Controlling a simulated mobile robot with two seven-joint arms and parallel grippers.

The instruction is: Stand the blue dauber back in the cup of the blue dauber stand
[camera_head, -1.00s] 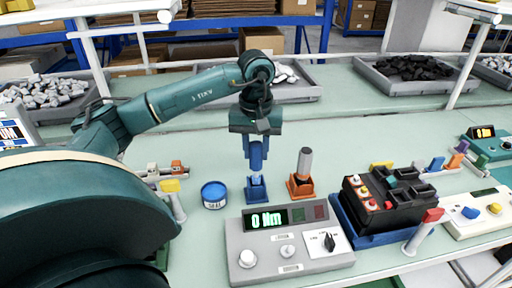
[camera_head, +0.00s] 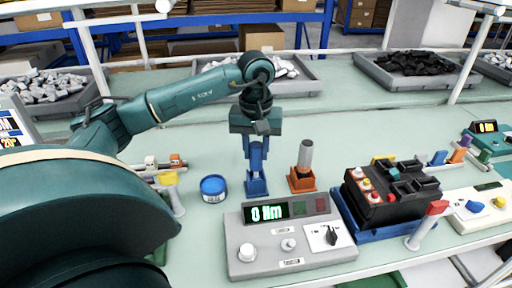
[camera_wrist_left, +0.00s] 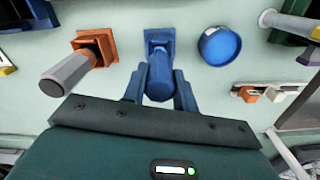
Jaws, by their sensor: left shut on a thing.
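The blue dauber (camera_head: 256,158) is upright between the fingers of my left gripper (camera_head: 256,150), which is shut on it. Its lower end meets the blue dauber stand (camera_head: 257,187) in the head view. The left wrist view shows the dauber (camera_wrist_left: 160,78) between the two fingers (camera_wrist_left: 160,90), with its far end over the blue stand's cup (camera_wrist_left: 159,40). How deep it sits in the cup is hidden. My right gripper is not in view.
An orange stand (camera_head: 302,181) with a grey-handled dauber stands close on the right. A blue paint pot (camera_head: 213,188) stands on the left. A grey control box (camera_head: 290,245) is in front, and a black battery (camera_head: 392,195) on the right. Open bench lies behind.

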